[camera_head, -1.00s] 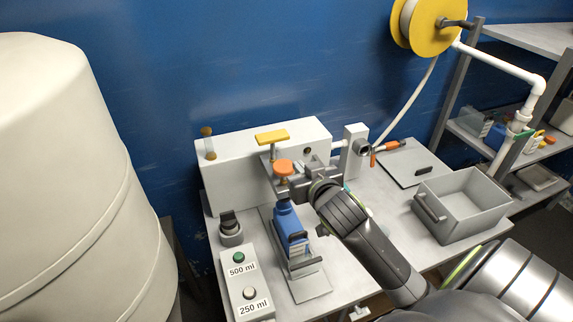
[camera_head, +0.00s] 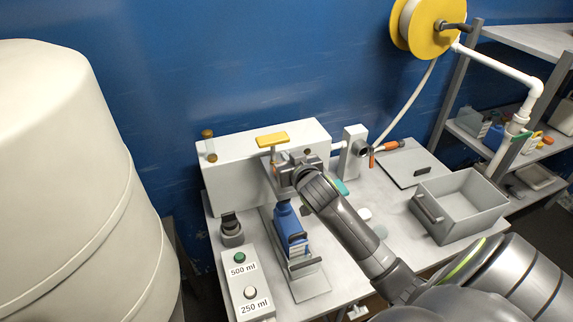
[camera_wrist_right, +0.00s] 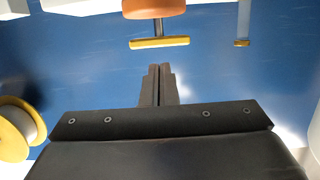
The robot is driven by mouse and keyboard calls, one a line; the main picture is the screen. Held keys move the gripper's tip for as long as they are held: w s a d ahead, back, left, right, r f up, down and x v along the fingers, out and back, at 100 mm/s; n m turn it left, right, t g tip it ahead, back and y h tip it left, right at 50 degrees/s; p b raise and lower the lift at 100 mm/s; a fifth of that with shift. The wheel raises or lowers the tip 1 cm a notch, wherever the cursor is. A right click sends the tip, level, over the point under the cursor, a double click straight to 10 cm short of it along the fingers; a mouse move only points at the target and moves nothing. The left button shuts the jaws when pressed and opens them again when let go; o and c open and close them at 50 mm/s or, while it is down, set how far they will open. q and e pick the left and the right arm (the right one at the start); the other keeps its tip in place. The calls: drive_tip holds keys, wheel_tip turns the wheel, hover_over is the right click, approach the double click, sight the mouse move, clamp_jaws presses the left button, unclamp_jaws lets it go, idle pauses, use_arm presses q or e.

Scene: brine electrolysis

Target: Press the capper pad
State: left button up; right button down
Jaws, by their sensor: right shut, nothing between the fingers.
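The orange capper pad shows in the right wrist view (camera_wrist_right: 153,8), cut by the top edge. In the head view my right gripper hides it. My right gripper (camera_head: 283,175) is shut and empty at the capper, above the blue bottle (camera_head: 290,228). Its closed fingers also show in the right wrist view (camera_wrist_right: 157,86), apart from the pad in the picture. Contact between them cannot be told. A yellow T-shaped handle (camera_head: 272,140) stands just behind the gripper. My left gripper is not in view.
The white box (camera_head: 235,170) stands behind. Labelled 500 ml and 250 ml buttons (camera_head: 238,258) are at front left. A grey bin (camera_head: 460,205) and a flat plate (camera_head: 405,165) lie right. A large pale tank (camera_head: 75,180) fills the left. A yellow spool (camera_head: 420,25) hangs above.

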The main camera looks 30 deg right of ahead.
drive_tip(key=f, duration=0.1)
drive_tip(key=w+f+p, duration=0.1)
drive_tip(key=f, duration=0.1)
drive_tip(key=shift+d, duration=0.15)
drive_tip(key=shift+f, duration=0.65)
wheel_tip(320, 180, down, 4)
drive_tip(key=b, duration=0.2)
drive_tip(key=shift+s+r+b, duration=0.1)
drive_tip(key=shift+r+b, duration=0.15)
drive_tip(key=shift+b, duration=0.05)
drive_tip(key=shift+f, duration=0.25)
